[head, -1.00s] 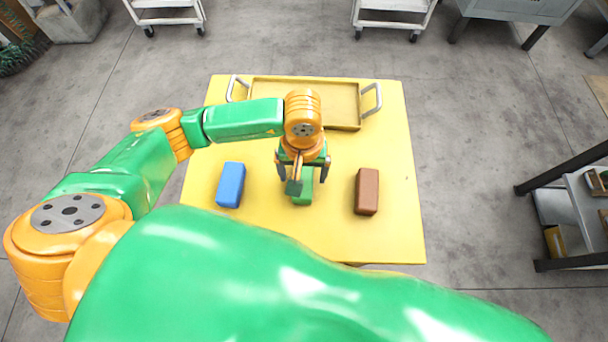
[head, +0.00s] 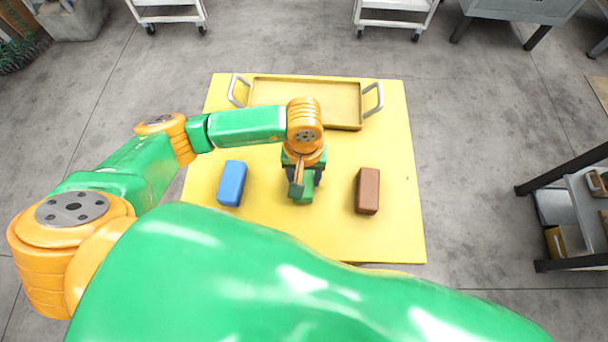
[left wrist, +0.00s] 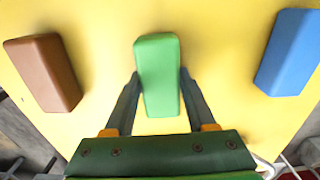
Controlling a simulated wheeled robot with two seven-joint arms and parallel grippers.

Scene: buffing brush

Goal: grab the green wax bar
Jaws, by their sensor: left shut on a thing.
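The green wax bar (head: 306,196) is in the middle of the yellow table, partly hidden by my left arm in the head view. In the left wrist view the green wax bar (left wrist: 158,72) stands out between the two dark fingers. My left gripper (left wrist: 158,85) is over it with its fingers shut on the bar's two long sides. In the head view the left gripper (head: 304,182) points down at the bar from above. My right gripper is not in view.
A blue bar (head: 231,184) lies left of the green one and a brown bar (head: 367,191) lies right of it. A shallow yellow tray (head: 343,127) with two grey handles is at the table's far side. Bare yellow table (head: 330,235) lies in front.

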